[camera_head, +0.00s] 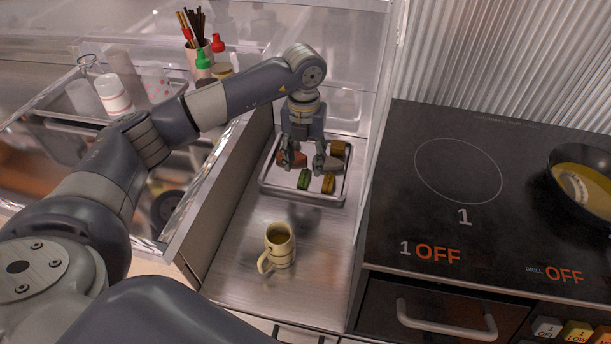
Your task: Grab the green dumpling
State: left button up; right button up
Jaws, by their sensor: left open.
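A small green dumpling (305,180) lies on a metal tray (279,192), near its front edge. A yellow-brown dumpling (328,183) lies just to its right. A reddish-brown piece (291,157) and a brown piece (337,148) lie farther back on the tray. My left gripper (303,168) points down over the tray with its fingers apart. It is above and slightly behind the green dumpling, with nothing visible between the fingers. The fingers hide part of the tray's middle. My right gripper is not in view.
A beige mug (279,246) stands on the counter in front of the tray. A black cooktop (430,215) with a pan (585,182) is at the right. A utensil cup (200,58) stands behind.

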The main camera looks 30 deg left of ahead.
aim_at(303, 179)
pick_arm(q)
jog(key=shift+f, duration=0.9)
jog(key=f, duration=0.4)
jog(key=shift+s+a+f+b, duration=0.1)
jog(key=shift+s+f+b, duration=0.05)
jog(key=shift+s+b, duration=0.15)
jog(key=shift+w+f, duration=0.1)
jog(key=shift+f, duration=0.1)
jog(key=c, duration=0.9)
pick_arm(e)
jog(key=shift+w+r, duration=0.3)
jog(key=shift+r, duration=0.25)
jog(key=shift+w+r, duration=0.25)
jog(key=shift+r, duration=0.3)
